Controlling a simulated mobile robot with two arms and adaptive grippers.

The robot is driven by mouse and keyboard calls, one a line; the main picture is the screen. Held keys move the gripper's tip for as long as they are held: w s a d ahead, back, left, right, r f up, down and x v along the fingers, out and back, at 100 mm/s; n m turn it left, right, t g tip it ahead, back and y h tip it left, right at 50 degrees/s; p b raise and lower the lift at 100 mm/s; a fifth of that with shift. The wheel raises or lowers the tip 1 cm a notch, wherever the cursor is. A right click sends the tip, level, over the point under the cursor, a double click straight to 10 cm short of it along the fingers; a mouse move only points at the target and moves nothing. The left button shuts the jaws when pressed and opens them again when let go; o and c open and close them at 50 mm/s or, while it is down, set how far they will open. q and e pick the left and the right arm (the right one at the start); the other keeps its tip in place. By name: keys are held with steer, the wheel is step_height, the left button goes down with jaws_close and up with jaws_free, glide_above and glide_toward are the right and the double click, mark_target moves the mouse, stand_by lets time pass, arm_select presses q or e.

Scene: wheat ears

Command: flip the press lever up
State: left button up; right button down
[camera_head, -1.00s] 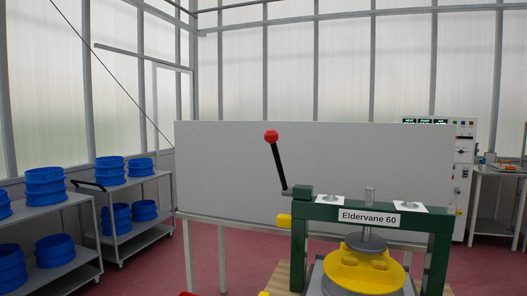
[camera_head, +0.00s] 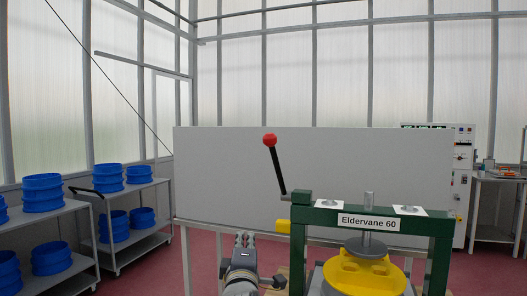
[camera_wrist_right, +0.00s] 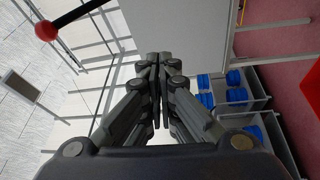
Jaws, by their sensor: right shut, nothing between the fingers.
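The press lever (camera_head: 277,168) is a black rod with a red ball (camera_head: 269,140) on top. It points up from the left end of the green press frame (camera_head: 327,216), tilted to the left. Its ball and rod also show at the top left of the right wrist view (camera_wrist_right: 46,30). My right gripper (camera_head: 245,240) is low in the head view, below and left of the lever and apart from it. In the right wrist view its fingers (camera_wrist_right: 158,62) are together with nothing between them. My left gripper is not in view.
The press carries a label, "Eldervane 60" (camera_head: 368,222), and a yellow part (camera_head: 362,274) under its screw. A large light panel (camera_head: 230,180) stands behind it. Shelves with blue round containers (camera_head: 42,192) stand at the left. A control cabinet (camera_head: 462,165) is at the right.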

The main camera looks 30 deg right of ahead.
step_height(320, 180, up, 17)
steer(key=s+d+t+h, duration=0.1)
steer(key=s+d+h, duration=0.15)
steer(key=h, duration=0.25)
steer(key=p, duration=0.4)
glide_toward(265, 143)
steer(key=shift+n, duration=0.3)
steer(key=x, duration=0.5)
steer(key=shift+w+d+r, duration=0.1)
steer(key=shift+r, duration=0.1)
steer(key=shift+w+d+r, duration=0.1)
steer(key=shift+w+d, duration=0.35)
steer(key=shift+w, duration=0.05)
steer(key=shift+r+p, duration=0.25)
steer(key=shift+p, duration=0.15)
steer(key=w+d+r+p, duration=0.1)
steer(key=p, duration=0.2)
steer(key=w+d+r+g+y+p, duration=0.1)
steer(key=r+p, duration=0.1)
steer(key=p, duration=0.1)
steer(key=w+d+r+g+y+p, duration=0.1)
steer(key=p, duration=0.3)
steer(key=shift+d+r, duration=0.4)
steer(key=shift+r+m, duration=0.2)
steer(key=shift+m, duration=0.2)
